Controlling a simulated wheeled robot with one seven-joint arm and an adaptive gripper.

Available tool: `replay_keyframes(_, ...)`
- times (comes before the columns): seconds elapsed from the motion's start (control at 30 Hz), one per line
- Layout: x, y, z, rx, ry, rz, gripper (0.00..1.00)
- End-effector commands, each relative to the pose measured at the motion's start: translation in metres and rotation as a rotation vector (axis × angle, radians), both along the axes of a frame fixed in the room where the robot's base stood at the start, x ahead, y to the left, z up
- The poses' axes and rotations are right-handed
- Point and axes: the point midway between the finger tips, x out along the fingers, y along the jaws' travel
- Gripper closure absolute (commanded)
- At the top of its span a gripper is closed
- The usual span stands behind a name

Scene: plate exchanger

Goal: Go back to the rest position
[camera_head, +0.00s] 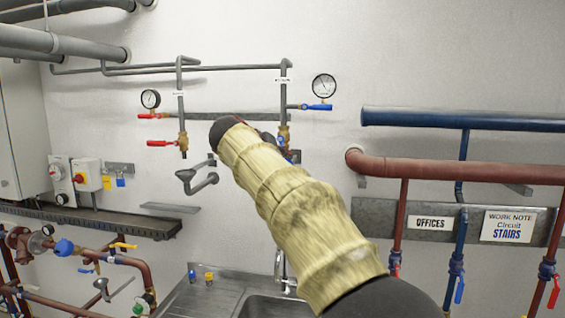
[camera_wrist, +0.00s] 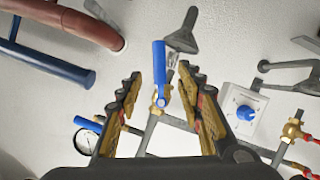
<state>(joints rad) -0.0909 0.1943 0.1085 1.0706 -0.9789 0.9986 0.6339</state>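My gripper (camera_wrist: 160,88) is open in the wrist view, with one finger on each side and nothing clamped. A blue valve handle (camera_wrist: 159,68) on a brass valve shows in the gap between the fingers, apart from both. I cannot tell how deep it lies between them. In the head view my arm, in a yellowish sleeve, reaches from the lower right toward the wall pipes. It hides most of my gripper there. A brass valve (camera_head: 283,137) on the right vertical pipe shows just beside the arm's far end.
Two gauges (camera_head: 150,99) (camera_head: 324,87) and a red-handled valve (camera_head: 162,143) are on the wall. A blue pipe (camera_head: 460,120) and a red pipe (camera_head: 450,167) run at right. A sink (camera_head: 262,305) is below. A knob box (camera_wrist: 243,108) is near my right finger.

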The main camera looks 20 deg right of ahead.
Motion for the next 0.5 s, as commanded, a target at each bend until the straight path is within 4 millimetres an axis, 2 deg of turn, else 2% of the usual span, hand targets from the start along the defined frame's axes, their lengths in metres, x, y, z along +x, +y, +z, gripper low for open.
replay_keyframes(0.17,-0.0080,0.0079,0.0032,0.000,0.001,0.000,0.63)
replay_keyframes(0.5,-0.0087,0.0081,0.0037,0.000,0.001,0.000,0.63)
